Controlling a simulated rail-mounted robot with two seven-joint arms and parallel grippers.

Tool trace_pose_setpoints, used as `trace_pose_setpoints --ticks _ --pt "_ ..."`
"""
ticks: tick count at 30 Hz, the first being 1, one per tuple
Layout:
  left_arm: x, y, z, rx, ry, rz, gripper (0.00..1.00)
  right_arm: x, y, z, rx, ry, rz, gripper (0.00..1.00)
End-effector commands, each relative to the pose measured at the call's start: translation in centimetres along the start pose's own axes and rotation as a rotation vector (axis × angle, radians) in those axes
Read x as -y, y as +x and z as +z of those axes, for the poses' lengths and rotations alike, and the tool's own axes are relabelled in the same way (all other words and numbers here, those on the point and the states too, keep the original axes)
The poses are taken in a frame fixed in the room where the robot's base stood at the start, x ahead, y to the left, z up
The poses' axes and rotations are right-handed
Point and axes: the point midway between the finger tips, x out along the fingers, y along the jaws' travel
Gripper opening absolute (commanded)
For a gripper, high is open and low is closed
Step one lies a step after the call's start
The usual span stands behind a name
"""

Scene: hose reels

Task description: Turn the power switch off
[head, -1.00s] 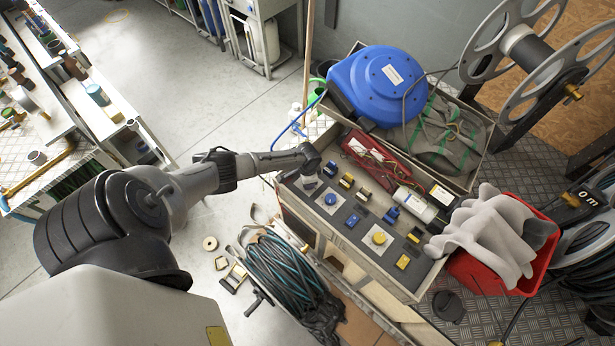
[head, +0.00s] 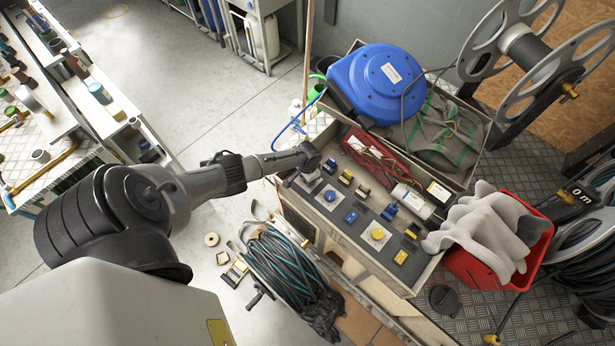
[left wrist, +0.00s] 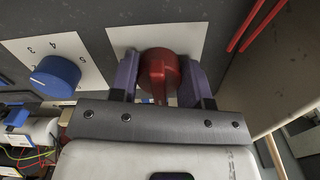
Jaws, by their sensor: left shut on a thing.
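The red rotary knob (left wrist: 158,73) sits on a white plate on the grey control panel (head: 357,223). In the left wrist view the two purple fingers of my left gripper (left wrist: 157,78) stand on either side of it, shut on it. The knob's pointer ridge faces down in that view, toward the gripper's palm. In the head view my left gripper (head: 294,178) is at the panel's left end and hides the knob. My right gripper is in neither view.
A blue dial (head: 330,195) on a numbered plate is just beside the gripper. A yellow button (head: 377,233) and several small switches fill the panel. A blue hose reel (head: 385,85) and a red bin (head: 500,275) stand around it. A hose coil (head: 285,270) lies in front.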

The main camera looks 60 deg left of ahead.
Motion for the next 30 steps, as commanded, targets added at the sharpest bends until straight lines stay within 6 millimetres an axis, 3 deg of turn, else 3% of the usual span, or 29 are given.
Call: trace_pose_setpoints --ticks 5,6,14,23,30 --pt "0.0 -0.1 -0.1 -0.001 -0.003 0.002 0.2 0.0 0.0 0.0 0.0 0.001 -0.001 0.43" --pt "0.0 -0.1 -0.1 -0.001 -0.003 0.002 0.44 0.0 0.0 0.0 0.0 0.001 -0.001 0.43" --pt "0.0 -0.1 0.0 -0.001 -0.001 0.001 0.69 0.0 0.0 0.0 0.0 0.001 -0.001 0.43" --pt "0.0 -0.4 0.0 -0.001 0.0 0.0 0.69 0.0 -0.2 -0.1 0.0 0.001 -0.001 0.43" --pt "0.1 -3.8 0.0 -0.003 0.002 0.0 0.69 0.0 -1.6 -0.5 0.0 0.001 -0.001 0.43"
